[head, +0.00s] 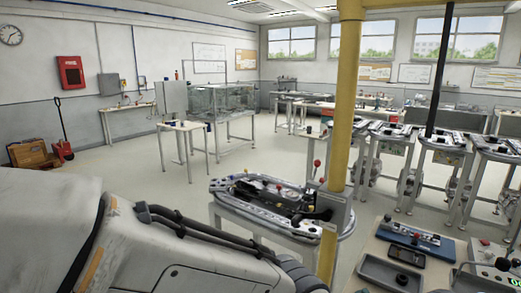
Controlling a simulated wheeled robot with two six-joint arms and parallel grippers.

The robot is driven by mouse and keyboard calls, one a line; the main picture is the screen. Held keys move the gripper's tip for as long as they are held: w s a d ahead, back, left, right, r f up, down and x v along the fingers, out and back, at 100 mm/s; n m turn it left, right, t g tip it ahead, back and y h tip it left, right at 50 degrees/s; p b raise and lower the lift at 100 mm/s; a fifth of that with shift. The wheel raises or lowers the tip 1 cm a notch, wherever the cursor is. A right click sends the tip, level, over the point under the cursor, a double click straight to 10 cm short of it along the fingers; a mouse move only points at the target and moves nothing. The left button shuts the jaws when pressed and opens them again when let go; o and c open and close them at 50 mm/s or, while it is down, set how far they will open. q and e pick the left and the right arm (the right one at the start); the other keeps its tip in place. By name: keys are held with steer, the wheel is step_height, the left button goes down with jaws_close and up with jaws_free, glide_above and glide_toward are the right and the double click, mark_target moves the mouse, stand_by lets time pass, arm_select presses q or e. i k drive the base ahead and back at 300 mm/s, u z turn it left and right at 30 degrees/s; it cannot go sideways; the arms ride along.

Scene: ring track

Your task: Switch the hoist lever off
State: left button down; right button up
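I cannot tell for certain which control is the hoist lever. A lever with a red ball knob (317,163) stands up beside the yellow post, behind the near workstation. Other ball-knob controls, one red and some black, show on the bench at the lower right. Whether any of them is on or off cannot be read. A white arm link of mine fills the lower left of the head view. Neither of my grippers is in view.
A yellow post (341,95) stands right of centre, beside the near track workstation (250,205). A bench with a grey tray (390,272) and a blue fixture (408,235) is at the lower right. Several workstations line the right. The floor at left centre is clear.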

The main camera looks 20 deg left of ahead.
mark_target(317, 163)
steer(key=u, duration=0.4)
steer(key=i, duration=1.25)
steer(key=z, duration=0.3)
